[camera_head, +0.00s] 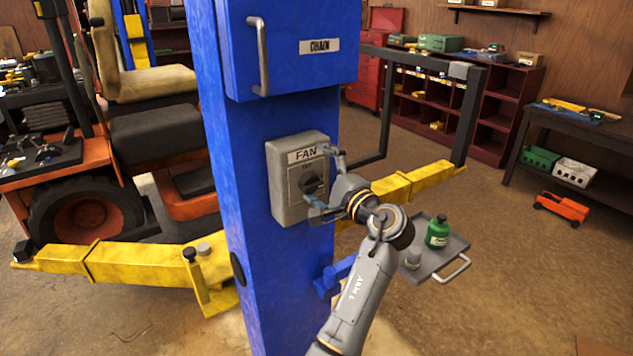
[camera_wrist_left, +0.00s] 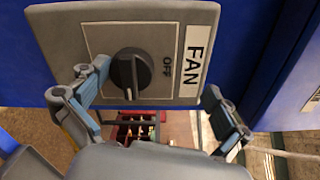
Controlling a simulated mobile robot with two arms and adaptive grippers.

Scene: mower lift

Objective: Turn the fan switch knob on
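The fan switch is a grey box (camera_head: 284,192) on the blue post, with a FAN label above a black round knob (camera_head: 311,186). In the left wrist view the knob (camera_wrist_left: 131,73) sits beside the word OFF, and its grip bar runs up and down the picture. A small pale mark shows at the bar's lower end. My left gripper (camera_head: 325,178) is at the switch's front with its fingers apart. In the left wrist view the left gripper (camera_wrist_left: 158,97) is open; the knob is nearer the left finger and not clasped. My right gripper is not in view.
The blue post (camera_head: 240,215) carries a blue CHAIN box (camera_head: 300,55) with a handle above the switch. A grey tray (camera_head: 440,258) with a green bottle (camera_head: 437,232) is right of my arm. Yellow lift arms (camera_head: 140,262) extend from the post. Open floor lies at right.

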